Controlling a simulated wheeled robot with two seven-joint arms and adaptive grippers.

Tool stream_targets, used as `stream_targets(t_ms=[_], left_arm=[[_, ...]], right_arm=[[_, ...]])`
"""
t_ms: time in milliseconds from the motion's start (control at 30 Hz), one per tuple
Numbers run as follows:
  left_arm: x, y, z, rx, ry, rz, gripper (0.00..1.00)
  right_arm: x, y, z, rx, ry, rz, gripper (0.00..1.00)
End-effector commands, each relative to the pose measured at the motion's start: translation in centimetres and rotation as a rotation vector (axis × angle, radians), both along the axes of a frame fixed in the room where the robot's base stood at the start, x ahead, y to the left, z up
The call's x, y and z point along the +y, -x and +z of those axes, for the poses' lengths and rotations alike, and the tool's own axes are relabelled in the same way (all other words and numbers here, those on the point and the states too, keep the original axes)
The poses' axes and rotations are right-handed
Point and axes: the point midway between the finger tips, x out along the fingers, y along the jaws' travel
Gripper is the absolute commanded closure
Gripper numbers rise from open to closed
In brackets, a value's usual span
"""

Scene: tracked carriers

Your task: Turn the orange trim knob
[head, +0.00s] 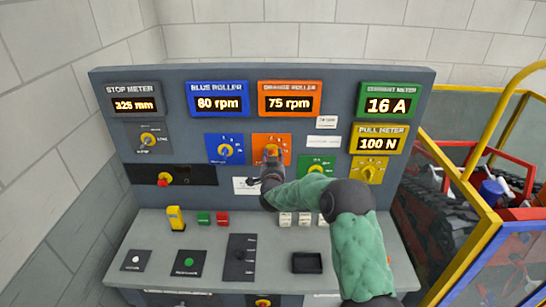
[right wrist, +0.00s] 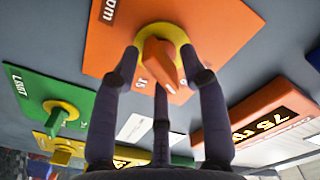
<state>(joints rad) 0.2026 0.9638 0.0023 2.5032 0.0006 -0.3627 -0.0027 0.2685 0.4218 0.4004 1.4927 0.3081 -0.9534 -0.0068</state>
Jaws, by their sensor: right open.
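The orange trim knob (right wrist: 161,63) stands on a yellow ring in the orange plate (right wrist: 215,20) in the right wrist view. In the head view the orange plate (head: 287,144) sits below the orange roller display (head: 290,86), which reads 75 rpm; the knob is largely hidden there by my gripper. My right gripper (right wrist: 158,58) is open, its fingers spread around the knob; it also shows in the head view (head: 271,160). I cannot tell if a finger touches the knob. My left gripper is not in view.
A blue knob plate (head: 214,157) is left of the orange one, a green one (head: 318,160) lower right, a yellow one (head: 369,170) farther right. A red emergency button (head: 164,180) is at the left. Buttons and switches line the desk (head: 130,227). Yellow railing (head: 470,170) stands right.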

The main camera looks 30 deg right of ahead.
Motion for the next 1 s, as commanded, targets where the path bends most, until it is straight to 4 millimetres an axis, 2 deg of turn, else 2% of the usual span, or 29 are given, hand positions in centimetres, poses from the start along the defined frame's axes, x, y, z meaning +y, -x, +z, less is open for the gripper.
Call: stream_targets(t_ms=[400, 600, 800, 1000], left_arm=[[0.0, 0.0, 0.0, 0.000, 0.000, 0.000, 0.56], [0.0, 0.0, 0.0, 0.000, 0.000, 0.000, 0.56], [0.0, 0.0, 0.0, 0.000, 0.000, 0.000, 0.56], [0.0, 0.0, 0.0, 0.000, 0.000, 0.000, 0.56]], right_arm=[[3.8, 6.2, 0.0, 0.001, -0.001, 0.002, 0.56], [5.4, 8.6, 0.1, 0.000, 0.000, 0.001, 0.56], [6.0, 9.6, 0.0, 0.000, 0.000, 0.001, 0.56], [6.0, 9.7, 0.0, 0.000, 0.000, 0.000, 0.56]])
